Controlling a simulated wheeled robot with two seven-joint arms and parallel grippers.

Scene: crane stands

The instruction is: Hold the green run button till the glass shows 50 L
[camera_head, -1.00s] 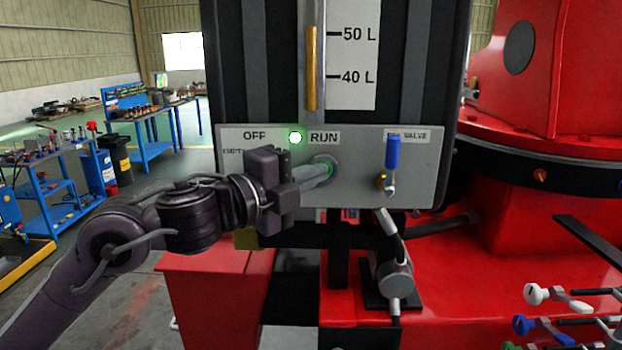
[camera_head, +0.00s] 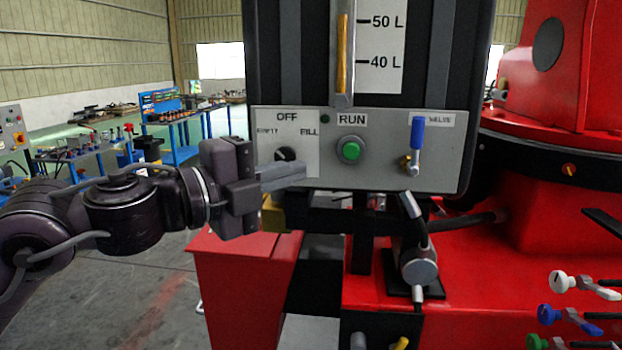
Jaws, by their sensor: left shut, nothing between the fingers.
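The green run button (camera_head: 350,150) sits in a round grey collar below the RUN label, fully visible. The sight glass (camera_head: 342,55) above it holds an amber column whose top reaches past the 50 L mark on the white scale (camera_head: 380,45). A small lamp (camera_head: 325,118) left of the RUN label is dark. My left gripper (camera_head: 303,172) is shut and empty, its fingertips left of the button and a little lower, apart from it. The black selector knob (camera_head: 285,153) shows just above the fingers. My right gripper is not in view.
A valve with a blue handle (camera_head: 417,135) is on the right of the grey panel (camera_head: 445,165). Red machine bodywork (camera_head: 470,260) lies below and right, with coloured levers (camera_head: 560,312) at lower right. Blue workbenches (camera_head: 180,155) stand far left.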

